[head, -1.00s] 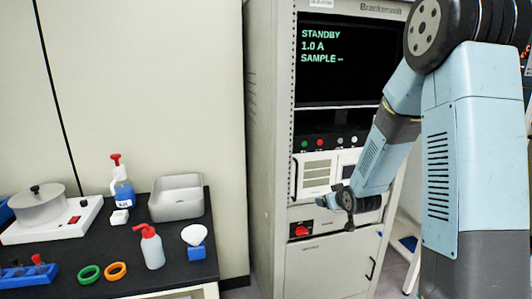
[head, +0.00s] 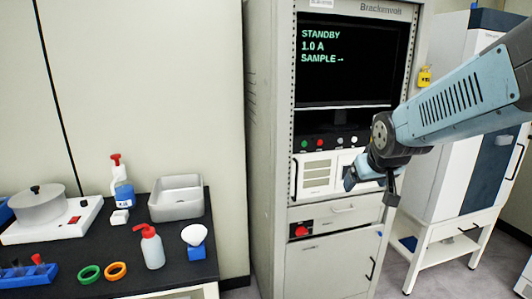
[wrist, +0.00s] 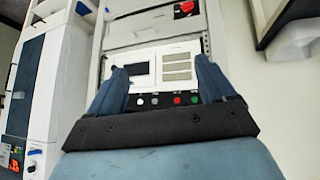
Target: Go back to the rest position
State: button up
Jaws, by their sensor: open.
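My gripper (head: 368,174) is in front of the tall grey cabinet (head: 268,150) in the head view, at the height of its white panel. In the wrist view my gripper (wrist: 160,78) has its two blue fingers apart, with nothing between them. The cabinet's white panel (wrist: 180,66) and a row of buttons (wrist: 165,99) show beyond the fingers, upside down. My arm comes in from the right in the head view.
The cabinet's screen (head: 350,75) reads STANDBY, 1.0 A. A red knob (head: 301,231) sits low on its front. A white and blue unit on a stand (head: 455,235) is at right. The black bench (head: 195,265) at left holds bottles, a grey tub and rings.

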jog(key=s+r+g, duration=0.1)
jog(key=s, duration=0.7)
jog(key=s+r+m+g, duration=0.1)
jog(key=s+r, duration=0.1)
jog(key=s, duration=0.6)
jog(key=shift+a+r+y, duration=0.3)
jog(key=shift+a, duration=0.15)
jog(key=shift+s, duration=0.1)
jog(key=shift+c, duration=0.4)
